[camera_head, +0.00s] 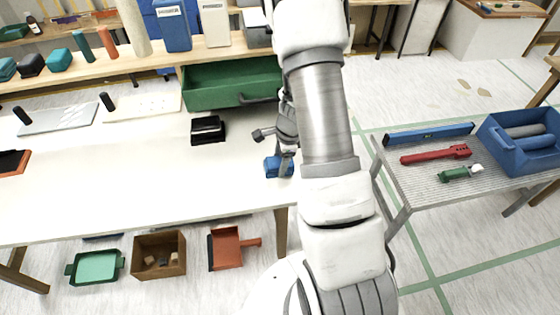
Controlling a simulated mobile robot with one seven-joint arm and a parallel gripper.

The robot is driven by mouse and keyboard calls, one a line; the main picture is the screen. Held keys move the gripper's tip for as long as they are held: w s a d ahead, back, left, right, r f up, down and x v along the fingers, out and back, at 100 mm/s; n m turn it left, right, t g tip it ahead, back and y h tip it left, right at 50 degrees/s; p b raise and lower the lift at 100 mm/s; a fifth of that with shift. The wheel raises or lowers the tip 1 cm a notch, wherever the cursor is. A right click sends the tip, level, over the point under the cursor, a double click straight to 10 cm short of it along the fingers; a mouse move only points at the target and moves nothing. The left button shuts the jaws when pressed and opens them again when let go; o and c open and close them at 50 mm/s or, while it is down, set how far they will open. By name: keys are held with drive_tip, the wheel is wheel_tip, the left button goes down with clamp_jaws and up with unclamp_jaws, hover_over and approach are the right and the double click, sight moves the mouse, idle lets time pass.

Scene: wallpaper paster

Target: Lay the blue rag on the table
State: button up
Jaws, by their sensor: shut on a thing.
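My gripper (286,153) is near the right end of the white table (110,195), pointing down. It is shut on the blue rag (278,168), a small folded blue bundle at its fingertips. The rag is over the table's right end, close to the edge. I cannot tell whether it touches the tabletop. My arm hides part of the gripper and of the table's right edge.
A black box (207,130) lies left of my gripper. An open green drawer (228,84) is behind it. Trowels (60,116) lie at the back left. The middle and front of the table are clear. A grey bench (440,190) with tools stands at right.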

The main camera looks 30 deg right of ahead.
drive_tip(key=o, duration=1.4)
drive_tip(key=s+a+r+n+t+p, duration=0.1)
drive_tip(key=a+r+n+p, duration=0.1)
drive_tip(key=r, duration=0.8)
drive_tip(key=s+a+r+n+p, duration=0.1)
drive_tip(key=a+r+n, duration=0.1)
drive_tip(key=r, duration=0.8)
drive_tip(key=s+a+r+n+t, duration=0.1)
drive_tip(key=s+a+r+n, duration=0.1)
drive_tip(key=s+r+n, duration=0.3)
drive_tip(key=s+a+r+n+t, duration=0.1)
drive_tip(key=s+a+r+n, duration=0.2)
drive_tip(key=s+r+n, duration=0.3)
drive_tip(key=s+a+r+n+t+h, duration=0.1)
drive_tip(key=s+a+r+n, duration=0.2)
drive_tip(key=s+r+n, duration=0.2)
drive_tip(key=shift+s+r+n, duration=0.35)
drive_tip(key=shift+n, duration=0.25)
